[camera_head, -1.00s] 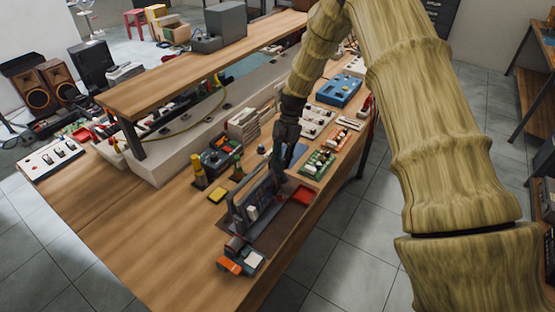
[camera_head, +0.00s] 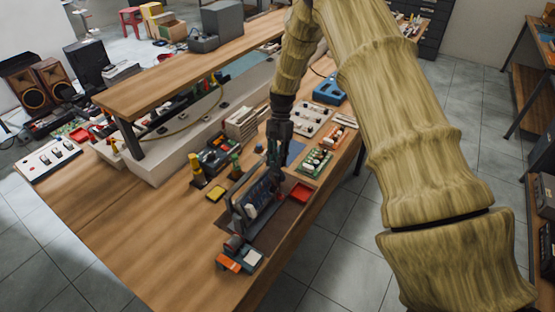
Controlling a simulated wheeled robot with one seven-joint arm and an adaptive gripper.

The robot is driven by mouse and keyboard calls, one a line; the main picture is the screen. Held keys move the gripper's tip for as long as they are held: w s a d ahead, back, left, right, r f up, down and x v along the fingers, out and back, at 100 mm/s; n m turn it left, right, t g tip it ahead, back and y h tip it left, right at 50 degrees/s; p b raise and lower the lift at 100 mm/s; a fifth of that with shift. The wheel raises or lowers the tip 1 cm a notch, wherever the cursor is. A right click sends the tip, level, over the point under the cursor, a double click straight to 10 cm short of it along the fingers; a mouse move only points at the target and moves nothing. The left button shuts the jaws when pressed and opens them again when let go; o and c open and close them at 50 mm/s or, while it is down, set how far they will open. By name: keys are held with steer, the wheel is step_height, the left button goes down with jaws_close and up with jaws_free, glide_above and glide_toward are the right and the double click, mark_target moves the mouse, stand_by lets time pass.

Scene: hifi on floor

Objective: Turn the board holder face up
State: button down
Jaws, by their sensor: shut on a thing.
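The board holder (camera_head: 238,222) is a dark grey frame on the workbench. It stands tilted up on a dark mat, with a board carrying pale and dark parts (camera_head: 254,203) in it. My gripper (camera_head: 273,165) points down at the holder's far end and is shut on it, as far as this small view shows. The fingertips are dark against the dark frame, so the exact contact is hard to see.
An orange and grey item (camera_head: 240,257) sits in front. A yellow block (camera_head: 215,194) and a dark device (camera_head: 220,155) stand left. The bench's front left is clear.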

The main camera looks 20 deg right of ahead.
steer(key=c, duration=1.5)
jaws_free()
steer(key=shift+w+a+f, duration=0.1)
steer(key=shift+a, duration=0.1)
steer(key=shift+o, duration=0.2)
steer(key=shift+w, duration=0.1)
steer(key=shift+d, duration=0.15)
steer(key=shift+r, duration=0.25)
steer(key=v, duration=1.1)
steer(key=shift+w+r, duration=0.15)
